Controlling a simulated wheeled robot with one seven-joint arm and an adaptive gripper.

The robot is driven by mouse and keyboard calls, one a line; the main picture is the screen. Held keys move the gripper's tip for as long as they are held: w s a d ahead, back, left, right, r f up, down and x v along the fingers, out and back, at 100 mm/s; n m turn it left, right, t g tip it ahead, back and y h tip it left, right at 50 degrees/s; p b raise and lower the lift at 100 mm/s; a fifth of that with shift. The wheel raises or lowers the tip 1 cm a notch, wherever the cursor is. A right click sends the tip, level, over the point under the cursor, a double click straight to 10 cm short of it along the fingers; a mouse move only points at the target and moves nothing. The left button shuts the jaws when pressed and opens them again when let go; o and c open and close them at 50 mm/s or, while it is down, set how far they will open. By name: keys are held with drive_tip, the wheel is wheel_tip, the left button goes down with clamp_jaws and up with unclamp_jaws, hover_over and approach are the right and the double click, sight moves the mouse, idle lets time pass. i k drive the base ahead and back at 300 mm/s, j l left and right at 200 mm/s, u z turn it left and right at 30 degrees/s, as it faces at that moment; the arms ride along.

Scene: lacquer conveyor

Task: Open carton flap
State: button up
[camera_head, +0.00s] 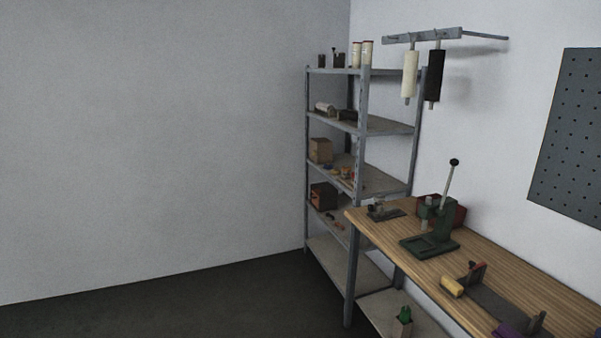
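I cannot pick out a carton with a flap for certain. A small tan box (320,150) sits on a middle shelf of the grey rack; it is too small to tell whether it has a flap or is open. A dark brown box (323,196) stands on the shelf below it. My gripper is not in view.
The grey shelf rack (362,200) stands in the corner. A wooden workbench (500,262) with a green lever press (430,240) and several tools runs along the right wall. A wall rail (422,36) holds two rolls. The dark floor (180,305) at left is clear.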

sight(313, 145)
drive_tip(key=i+j+u, duration=0.25)
drive_tip(key=i, duration=0.55)
drive_tip(key=i+u, duration=0.25)
drive_tip(key=i, duration=1.55)
drive_tip(key=i+j+z, duration=0.1)
drive_tip(key=i, duration=0.95)
drive_tip(key=i+j+z, duration=0.15)
drive_tip(key=i+z, duration=0.2)
drive_tip(key=i, duration=0.15)
drive_tip(key=i+j+z, duration=0.35)
drive_tip(key=i, duration=0.15)
drive_tip(key=i+j+z, duration=0.35)
drive_tip(key=i+l, duration=0.05)
drive_tip(key=i, duration=0.05)
